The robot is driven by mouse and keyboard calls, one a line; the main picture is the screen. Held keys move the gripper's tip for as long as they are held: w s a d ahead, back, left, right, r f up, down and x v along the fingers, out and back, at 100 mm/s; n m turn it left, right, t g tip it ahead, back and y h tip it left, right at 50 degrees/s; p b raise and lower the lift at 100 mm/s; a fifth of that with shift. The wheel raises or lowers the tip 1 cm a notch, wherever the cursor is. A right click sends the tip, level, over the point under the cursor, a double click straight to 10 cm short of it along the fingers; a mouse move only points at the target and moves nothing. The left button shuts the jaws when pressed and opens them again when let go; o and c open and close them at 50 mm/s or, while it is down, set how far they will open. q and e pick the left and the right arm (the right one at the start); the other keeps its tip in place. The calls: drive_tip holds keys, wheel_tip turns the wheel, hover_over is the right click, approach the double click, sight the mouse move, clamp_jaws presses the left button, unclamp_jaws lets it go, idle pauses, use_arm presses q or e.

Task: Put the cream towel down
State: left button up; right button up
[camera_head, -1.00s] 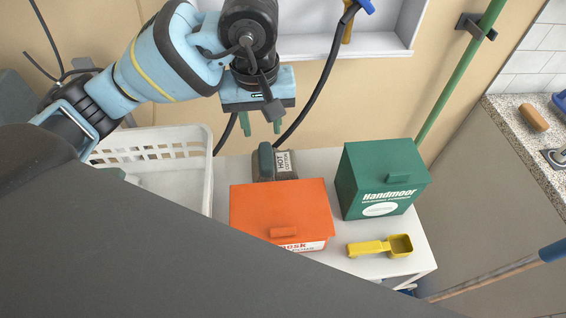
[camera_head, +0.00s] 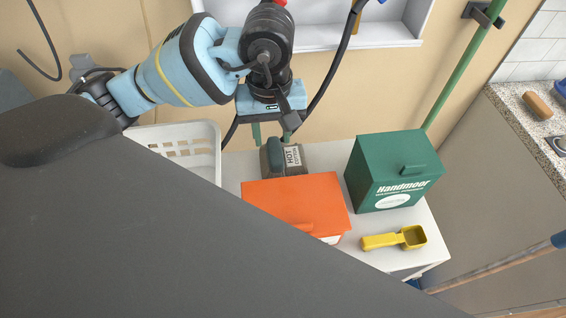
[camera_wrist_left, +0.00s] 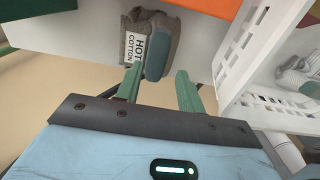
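I see no thing that is plainly a cream towel. A pale, greyish bundle (camera_wrist_left: 300,78) lies in the white basket (camera_wrist_left: 262,62) at the right of the left wrist view; I cannot tell what it is. My left gripper (camera_head: 271,137) is open, with its two green fingers apart and nothing between them. My right gripper is not in view.
An orange box (camera_head: 295,200), a green "Handmoor" box (camera_head: 392,165) and a yellow scoop (camera_head: 392,239) stand on the white table (camera_head: 425,235). A large dark grey shape hides the lower left.

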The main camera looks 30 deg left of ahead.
sight(275, 152)
use_arm(q)
drive_tip(key=shift+w+d+f+p, duration=0.1)
drive_tip(key=shift+f+p, duration=0.05)
drive_tip(key=shift+f, duration=1.25)
drive_tip(key=shift+w+d+f+p, duration=0.1)
drive_tip(key=shift+f+p, duration=0.05)
drive_tip(key=shift+f, duration=1.2)
clamp_jaws()
